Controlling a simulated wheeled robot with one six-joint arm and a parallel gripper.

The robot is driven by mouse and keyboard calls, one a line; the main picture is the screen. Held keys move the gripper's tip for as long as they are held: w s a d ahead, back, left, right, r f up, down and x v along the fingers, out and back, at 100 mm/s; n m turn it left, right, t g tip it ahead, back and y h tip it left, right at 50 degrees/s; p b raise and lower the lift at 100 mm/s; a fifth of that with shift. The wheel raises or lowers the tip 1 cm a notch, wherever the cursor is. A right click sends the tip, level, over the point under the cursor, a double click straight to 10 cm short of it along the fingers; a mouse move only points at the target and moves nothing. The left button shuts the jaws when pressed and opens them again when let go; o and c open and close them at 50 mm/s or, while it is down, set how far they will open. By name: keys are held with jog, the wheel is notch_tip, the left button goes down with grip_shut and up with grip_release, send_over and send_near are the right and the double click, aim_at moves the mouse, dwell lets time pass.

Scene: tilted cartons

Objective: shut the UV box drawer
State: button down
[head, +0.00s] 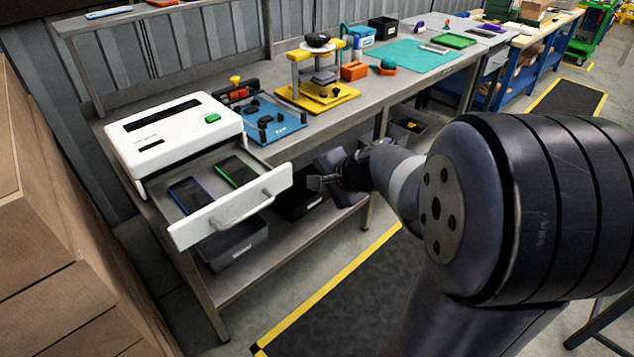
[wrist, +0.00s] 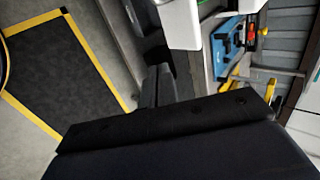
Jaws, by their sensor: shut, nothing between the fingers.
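The white UV box (head: 172,135) stands on the near end of the grey workbench in the head view. Its drawer (head: 205,223) is pulled out toward the front, with a white handle (head: 241,211) on its front panel. Two phones, one blue-edged (head: 190,194) and one green-edged (head: 237,171), lie in the drawer. My gripper (head: 318,182) is shut and empty, just right of the drawer front and apart from it. In the wrist view my gripper (wrist: 157,84) points toward the bench, and a white part at the top (wrist: 181,22) looks like the drawer front.
Stacked cartons (head: 50,230) stand close on the left. A blue fixture (head: 268,120) and a yellow press (head: 318,85) sit on the bench beside the box. A grey bin (head: 235,245) is on the lower shelf. The dark floor mat (head: 330,300) is clear.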

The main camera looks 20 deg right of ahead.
aim_at(285, 183)
jog(key=shift+w+a+f+p, duration=0.15)
jog(key=shift+w+a+f, duration=0.6)
jog(key=shift+w, duration=0.6)
jog(key=shift+w+a+f+p, duration=0.1)
jog(key=shift+w+a+f, duration=0.65)
jog(key=shift+w, duration=0.65)
jog(key=shift+w+a+f+p, duration=0.15)
jog(key=shift+w+a+f, duration=0.35)
jog(key=shift+w+f, duration=0.65)
jog(key=shift+w+r, duration=0.2)
jog(key=shift+r, duration=0.05)
